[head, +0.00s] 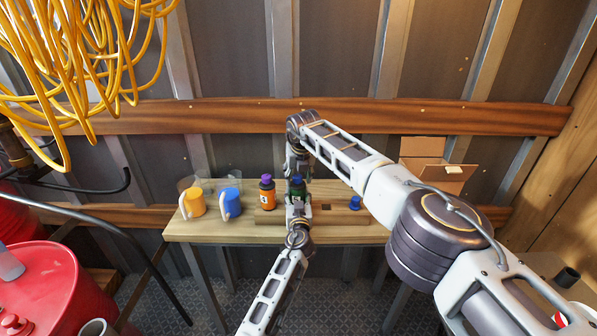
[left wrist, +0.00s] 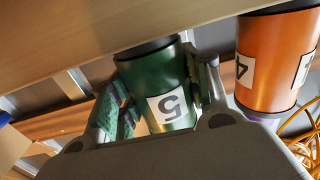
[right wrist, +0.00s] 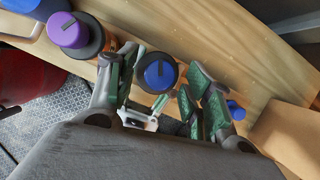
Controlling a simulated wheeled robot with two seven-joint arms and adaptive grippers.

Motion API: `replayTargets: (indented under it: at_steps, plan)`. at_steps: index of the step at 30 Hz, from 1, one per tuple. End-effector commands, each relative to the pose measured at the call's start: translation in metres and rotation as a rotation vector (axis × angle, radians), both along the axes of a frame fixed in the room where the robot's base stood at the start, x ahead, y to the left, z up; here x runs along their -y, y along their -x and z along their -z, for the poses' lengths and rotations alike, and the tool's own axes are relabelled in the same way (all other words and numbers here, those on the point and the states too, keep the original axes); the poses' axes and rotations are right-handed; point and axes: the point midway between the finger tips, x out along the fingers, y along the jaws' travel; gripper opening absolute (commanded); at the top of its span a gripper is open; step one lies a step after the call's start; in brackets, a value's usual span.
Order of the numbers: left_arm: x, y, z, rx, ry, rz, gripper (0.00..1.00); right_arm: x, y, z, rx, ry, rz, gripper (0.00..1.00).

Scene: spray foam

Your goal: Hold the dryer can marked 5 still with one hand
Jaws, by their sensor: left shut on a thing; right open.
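The green dryer can marked 5 (left wrist: 160,88) stands in the wooden block on the bench. It shows as a small dark green can in the head view (head: 298,187), partly hidden by my grippers. My left gripper (head: 298,203) comes from the front and is shut on the can's body, a finger on each side. In the right wrist view the can's blue cap (right wrist: 158,72) is visible from above. My right gripper (right wrist: 165,92) is open over the can, its fingers spread on either side of the cap with gaps showing.
An orange can marked 4 (head: 267,194) with a purple cap stands just left of the green can. A blue cap (head: 355,203) lies to the right.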

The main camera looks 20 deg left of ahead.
Motion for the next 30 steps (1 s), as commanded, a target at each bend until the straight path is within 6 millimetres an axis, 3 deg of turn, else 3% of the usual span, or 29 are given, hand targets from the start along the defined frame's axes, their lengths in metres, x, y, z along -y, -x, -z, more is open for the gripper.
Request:
replayTargets:
  at_steps: [14, 30]
  plan:
    - [0.0, 0.0, -0.001, 0.002, -0.001, 0.001, 0.13, 0.002, 0.004, -0.013, 0.001, -0.001, -0.001, 0.51]
    - [0.0, 0.0, -0.001, 0.002, -0.001, 0.001, 0.13, 0.009, 0.016, -0.047, 0.001, 0.0, 0.0, 0.51]
